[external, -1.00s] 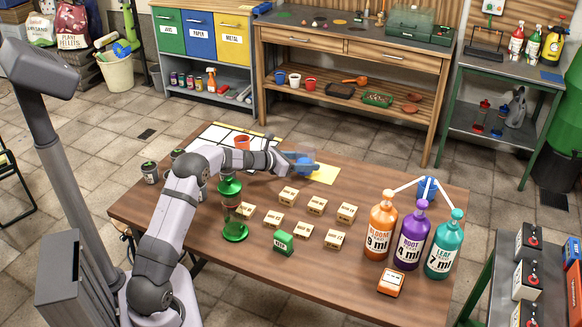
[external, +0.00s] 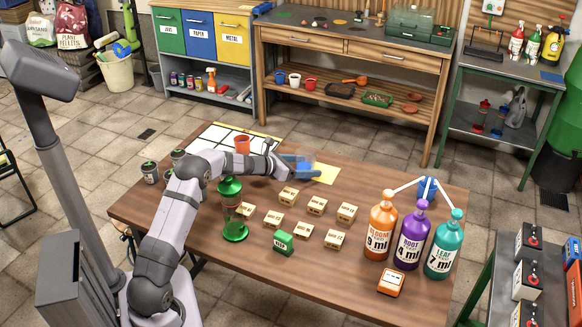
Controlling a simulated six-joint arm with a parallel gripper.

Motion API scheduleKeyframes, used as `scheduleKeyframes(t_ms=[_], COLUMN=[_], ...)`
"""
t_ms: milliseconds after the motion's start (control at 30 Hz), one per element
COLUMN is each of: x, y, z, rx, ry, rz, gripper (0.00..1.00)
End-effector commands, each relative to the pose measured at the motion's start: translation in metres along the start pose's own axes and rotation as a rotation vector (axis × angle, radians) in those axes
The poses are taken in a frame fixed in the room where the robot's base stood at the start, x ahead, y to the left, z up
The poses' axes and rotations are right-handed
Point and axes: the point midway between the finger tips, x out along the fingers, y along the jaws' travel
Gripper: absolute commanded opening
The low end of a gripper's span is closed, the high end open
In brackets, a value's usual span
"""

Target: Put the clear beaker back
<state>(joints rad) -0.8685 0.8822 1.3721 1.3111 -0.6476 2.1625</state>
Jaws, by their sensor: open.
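My gripper (external: 297,162) is open at the back middle of the table, pointing right. A small bluish, see-through shape, which looks like the clear beaker (external: 308,170), stands at the fingertips, by the left part of a yellow mat (external: 326,174). The fingers partly cover it, and I cannot tell whether they touch it. A white gridded sheet (external: 212,134) with an orange-red cup (external: 242,144) on it lies at the back left, behind my arm.
A green-capped clear vessel (external: 233,212) stands in front of my arm. Several small labelled boxes (external: 317,205) and a green box (external: 283,242) fill the middle. Three pump bottles (external: 411,238) and a blue cup (external: 428,188) are at the right. Dark jars (external: 150,172) stand left.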

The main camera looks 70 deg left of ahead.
Motion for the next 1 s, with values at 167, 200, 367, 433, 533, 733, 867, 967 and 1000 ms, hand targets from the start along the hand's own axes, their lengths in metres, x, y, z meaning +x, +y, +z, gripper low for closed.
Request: scheduleKeyframes(t_ms=[167,200,367,433,533,733,867,967,1000], x=[-0.001,-0.002,-0.016,-0.026,-0.042,-0.078,-0.097,-0.109,-0.112], y=[0.0,0.0,0.001,0.001,0.001,0.001,0.001,0.001,0.001], z=[0.003,0.004,0.003,0.003,0.003,0.003,0.003,0.003,0.003], rx=[0.0,0.0,0.001,-0.001,0.001,0.001,0.001,0.001,0.0], ry=[0.0,0.0,-0.001,-0.001,-0.002,-0.002,-0.002,-0.001,-0.001], rz=[0.0,0.0,0.001,0.002,0.003,0.003,0.003,0.001,0.002], gripper=[0.69,0.69,0.69,0.69,0.69,0.69,0.69,0.69,0.69])
